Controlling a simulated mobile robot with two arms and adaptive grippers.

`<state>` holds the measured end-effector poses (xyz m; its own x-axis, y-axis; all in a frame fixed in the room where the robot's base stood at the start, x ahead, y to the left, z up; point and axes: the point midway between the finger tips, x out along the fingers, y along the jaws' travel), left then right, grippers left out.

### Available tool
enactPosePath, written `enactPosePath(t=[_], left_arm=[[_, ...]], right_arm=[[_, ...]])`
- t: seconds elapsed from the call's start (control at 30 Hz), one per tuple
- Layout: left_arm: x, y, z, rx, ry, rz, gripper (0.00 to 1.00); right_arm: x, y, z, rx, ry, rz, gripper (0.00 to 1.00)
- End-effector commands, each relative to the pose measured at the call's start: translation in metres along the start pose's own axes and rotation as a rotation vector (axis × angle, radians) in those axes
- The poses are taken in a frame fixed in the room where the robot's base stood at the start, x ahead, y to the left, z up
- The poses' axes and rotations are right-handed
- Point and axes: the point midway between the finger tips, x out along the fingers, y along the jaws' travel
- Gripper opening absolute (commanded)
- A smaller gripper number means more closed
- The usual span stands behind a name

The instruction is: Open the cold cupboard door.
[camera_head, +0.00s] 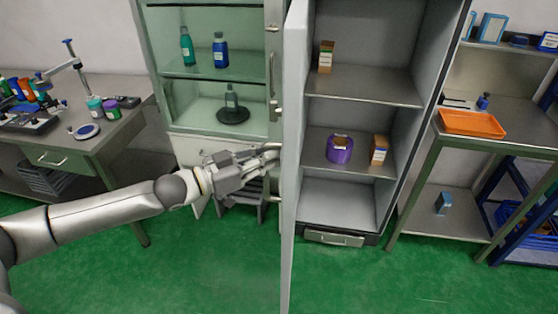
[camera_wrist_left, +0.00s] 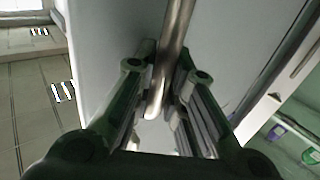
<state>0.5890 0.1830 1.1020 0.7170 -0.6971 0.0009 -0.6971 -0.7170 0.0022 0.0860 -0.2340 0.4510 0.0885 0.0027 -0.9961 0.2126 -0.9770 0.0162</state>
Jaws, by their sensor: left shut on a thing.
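The cold cupboard (camera_head: 340,190) stands in the middle of the head view with its grey shelves showing. Its door (camera_head: 293,130) is swung wide open and shows nearly edge-on at the cupboard's left side. My left gripper (camera_head: 268,152) is at the door's outer face, shut on the metal door handle. In the left wrist view the handle (camera_wrist_left: 172,60) is a steel bar running down between the two fingers (camera_wrist_left: 158,100), with the pale door panel (camera_wrist_left: 115,50) behind it. The right gripper is not in view.
Inside the cupboard are a purple container (camera_head: 340,149) and small boxes (camera_head: 379,150). A glass cabinet (camera_head: 215,90) stands close on the left, behind my left arm. A bench with an orange tray (camera_head: 471,124) is on the right. Green floor (camera_head: 400,280) in front is clear.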

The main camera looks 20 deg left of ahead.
Motion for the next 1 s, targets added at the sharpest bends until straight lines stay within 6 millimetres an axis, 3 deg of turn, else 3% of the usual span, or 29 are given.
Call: enactPosePath(t=[0.6, 0.63, 0.8, 1.0], left_arm=[[-0.0077, -0.0028, 0.0042, -0.004, -0.007, 0.013, 0.00], [-0.0077, -0.0027, 0.0042, -0.004, -0.007, 0.013, 0.14], [-0.0075, -0.0033, 0.0031, -0.003, -0.005, 0.012, 0.35], [-0.0073, -0.0042, 0.0016, -0.001, -0.003, 0.011, 0.35]], right_arm=[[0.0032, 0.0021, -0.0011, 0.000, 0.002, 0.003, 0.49], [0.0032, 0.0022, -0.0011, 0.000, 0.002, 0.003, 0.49], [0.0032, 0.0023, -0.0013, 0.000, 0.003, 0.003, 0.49], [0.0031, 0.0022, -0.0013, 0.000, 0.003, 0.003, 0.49]])
